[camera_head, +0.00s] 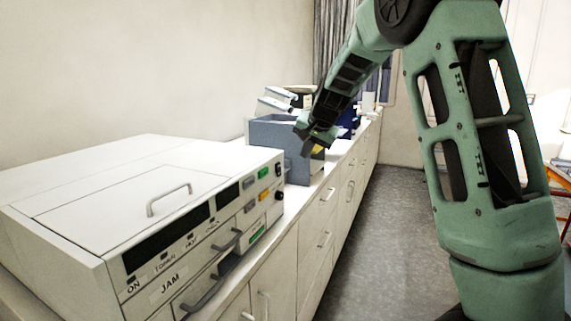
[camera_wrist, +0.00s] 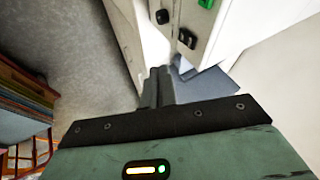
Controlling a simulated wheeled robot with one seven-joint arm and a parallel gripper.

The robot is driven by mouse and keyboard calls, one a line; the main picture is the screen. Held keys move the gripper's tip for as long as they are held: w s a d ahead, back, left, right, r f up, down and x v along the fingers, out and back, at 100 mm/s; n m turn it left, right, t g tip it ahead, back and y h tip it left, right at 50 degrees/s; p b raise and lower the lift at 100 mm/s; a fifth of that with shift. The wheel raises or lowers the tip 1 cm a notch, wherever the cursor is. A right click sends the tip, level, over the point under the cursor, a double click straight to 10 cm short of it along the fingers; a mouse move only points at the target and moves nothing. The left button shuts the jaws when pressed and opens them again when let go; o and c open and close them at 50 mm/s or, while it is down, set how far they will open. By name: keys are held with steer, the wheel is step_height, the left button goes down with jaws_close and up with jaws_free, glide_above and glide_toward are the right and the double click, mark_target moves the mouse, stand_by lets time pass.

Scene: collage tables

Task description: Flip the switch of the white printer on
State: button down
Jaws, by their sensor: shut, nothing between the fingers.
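The white printer (camera_head: 120,185) sits on the counter at the left in the head view, its front panel facing right. A small black switch (camera_head: 278,169) is at the panel's far upper corner, beside a green button (camera_head: 263,172). In the wrist view the black switch (camera_wrist: 187,39) is on the printer's white face at the upper right. My gripper (camera_head: 311,147) is beyond the printer's far end in the head view, apart from the switch. In the wrist view my gripper (camera_wrist: 159,82) has its fingers together, empty, below the switch in the picture.
A round black knob (camera_head: 278,195) is below the switch. A blue-grey box (camera_head: 270,135) stands behind the printer, near my gripper. White drawers (camera_head: 318,225) line the counter front.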

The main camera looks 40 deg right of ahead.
mark_target(278, 170)
steer(key=shift+d, duration=0.15)
steer(key=w+a+f+p, duration=0.1)
steer(key=w+f+p, duration=0.4)
steer(key=w+f, duration=0.3)
steer(key=shift+w+f+p, duration=0.35)
steer(key=shift+w+f, duration=0.05)
steer(key=shift+w, duration=0.1)
steer(key=shift+a, duration=0.1)
steer(key=b, duration=0.3)
steer(key=shift+w+a+f, duration=0.1)
steer(key=shift+w+a, duration=0.05)
steer(key=shift+w, duration=0.05)
